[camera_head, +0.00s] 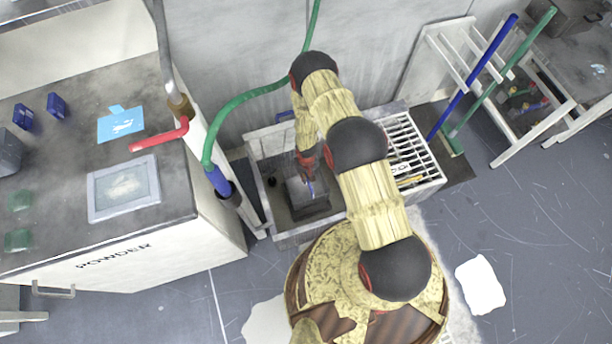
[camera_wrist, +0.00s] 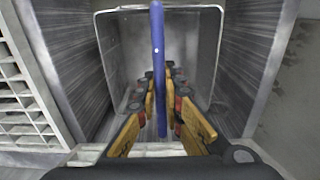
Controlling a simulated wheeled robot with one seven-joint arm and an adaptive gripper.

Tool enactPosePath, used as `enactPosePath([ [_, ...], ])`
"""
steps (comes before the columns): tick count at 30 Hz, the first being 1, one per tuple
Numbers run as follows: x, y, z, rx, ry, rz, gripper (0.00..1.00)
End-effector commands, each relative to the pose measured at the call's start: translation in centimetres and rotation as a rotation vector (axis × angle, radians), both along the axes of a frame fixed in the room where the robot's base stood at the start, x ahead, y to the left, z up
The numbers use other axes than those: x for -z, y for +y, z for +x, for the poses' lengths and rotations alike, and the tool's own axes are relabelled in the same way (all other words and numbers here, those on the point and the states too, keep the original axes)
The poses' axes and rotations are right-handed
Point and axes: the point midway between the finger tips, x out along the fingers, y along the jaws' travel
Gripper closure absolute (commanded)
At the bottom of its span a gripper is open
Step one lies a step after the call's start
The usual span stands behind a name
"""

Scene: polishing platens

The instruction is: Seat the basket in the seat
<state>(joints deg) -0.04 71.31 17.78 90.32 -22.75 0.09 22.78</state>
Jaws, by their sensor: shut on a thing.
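The basket is a grey open box with a pale rim and an upright blue handle. It shows in the wrist view (camera_wrist: 205,50) and as a dark square shape in the head view (camera_head: 315,200). My gripper (camera_wrist: 160,105) is shut on the blue handle, with an orange-yellow finger on each side of it. In the head view my gripper (camera_head: 306,168) reaches down into a grey basin (camera_head: 285,237), and the basket is inside the basin walls. I cannot make out a separate seat under the basket, nor whether the basket touches the basin floor.
A white slatted rack (camera_head: 428,160) adjoins the basin on the right. A powder cabinet (camera_head: 150,255) stands at left, with a green hose (camera_head: 235,105) nearby. Blue (camera_head: 485,70) and green (camera_head: 510,70) poles lean at right. The floor at right is mostly open around a white patch (camera_head: 481,284).

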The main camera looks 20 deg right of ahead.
Motion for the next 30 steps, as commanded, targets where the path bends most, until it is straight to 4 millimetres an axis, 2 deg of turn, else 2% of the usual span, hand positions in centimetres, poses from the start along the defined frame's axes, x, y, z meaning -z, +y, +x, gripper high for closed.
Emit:
enactPosePath([
  [10, 0.1, 0.0, -0.2, 0.001, 0.0, 0.0, 1.0],
  [30, 5.2, 0.0, -0.1, 0.001, 0.0, 0.0, 1.0],
])
